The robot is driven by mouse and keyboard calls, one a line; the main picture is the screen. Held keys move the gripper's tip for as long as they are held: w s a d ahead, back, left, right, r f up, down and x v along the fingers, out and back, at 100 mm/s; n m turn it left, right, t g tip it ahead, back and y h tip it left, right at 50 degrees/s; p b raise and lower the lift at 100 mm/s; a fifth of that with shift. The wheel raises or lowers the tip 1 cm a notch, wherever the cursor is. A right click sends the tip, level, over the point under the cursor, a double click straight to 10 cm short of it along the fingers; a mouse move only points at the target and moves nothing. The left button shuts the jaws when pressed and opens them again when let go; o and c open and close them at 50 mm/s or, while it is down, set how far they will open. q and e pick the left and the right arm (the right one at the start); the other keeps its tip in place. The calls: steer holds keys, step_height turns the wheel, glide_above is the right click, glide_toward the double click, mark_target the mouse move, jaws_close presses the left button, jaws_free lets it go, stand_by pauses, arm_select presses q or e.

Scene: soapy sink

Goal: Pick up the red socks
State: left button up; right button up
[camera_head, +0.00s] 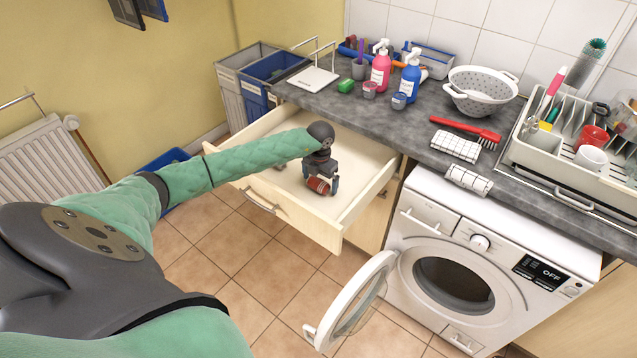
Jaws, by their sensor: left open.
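The red socks (318,187) show as a small rolled red bundle with a pale band, in the open drawer (349,212) below the counter. My left gripper (322,182) reaches down into the drawer from the left, with its open fingers on either side of the socks. I cannot tell whether the fingers touch them. The gripper body hides part of the socks and of the drawer floor behind. My right gripper is not in view.
Bottles, a colander (481,90) and a dish rack (590,150) crowd the counter. The floor tiles in front are clear.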

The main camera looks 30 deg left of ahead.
arm_select(q)
steer(key=shift+f, duration=0.3)
steer(key=c, duration=1)
steer(key=shift+r, duration=0.1)
